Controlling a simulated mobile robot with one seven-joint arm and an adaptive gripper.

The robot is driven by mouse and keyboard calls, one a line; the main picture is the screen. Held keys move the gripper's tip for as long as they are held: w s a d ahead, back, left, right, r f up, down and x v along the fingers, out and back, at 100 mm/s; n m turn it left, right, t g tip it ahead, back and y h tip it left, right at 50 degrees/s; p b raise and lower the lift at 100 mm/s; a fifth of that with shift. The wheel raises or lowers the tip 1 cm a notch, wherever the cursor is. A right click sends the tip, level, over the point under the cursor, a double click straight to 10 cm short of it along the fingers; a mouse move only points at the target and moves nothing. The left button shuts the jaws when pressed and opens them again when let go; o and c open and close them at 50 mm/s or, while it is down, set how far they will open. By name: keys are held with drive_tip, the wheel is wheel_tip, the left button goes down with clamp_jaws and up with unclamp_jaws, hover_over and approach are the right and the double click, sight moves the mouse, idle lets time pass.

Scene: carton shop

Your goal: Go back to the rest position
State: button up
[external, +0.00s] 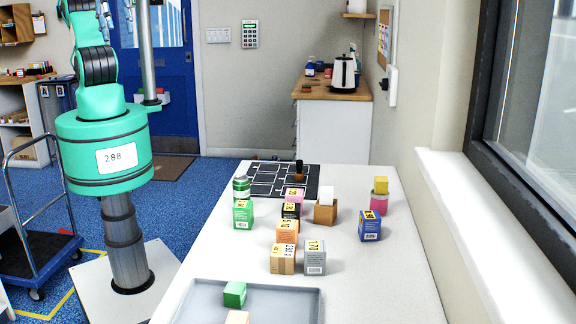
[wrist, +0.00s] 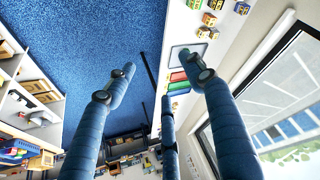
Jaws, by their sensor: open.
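My gripper (wrist: 160,85) shows in the wrist view as three long blue fingers with dark pads. The fingers are spread apart and nothing is between them. In the external view my green arm stands at the left, beside the white table (external: 385,285), and runs up past the top edge. I cannot make out the whole gripper there. In the wrist view the floor and the table edge lie far beyond the fingers, with small cartons on the table at the top right.
The table holds a grey tray (external: 200,291) with blocks, a green carton (external: 243,215), a grey carton (external: 314,262), a blue carton (external: 370,228) and a black mat (external: 268,178). A trolley (external: 40,262) stands at left. A window (external: 535,130) flanks the table at right.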

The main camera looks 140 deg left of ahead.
wheel_tip(320, 180, down, 9)
drive_tip(key=b, duration=0.9)
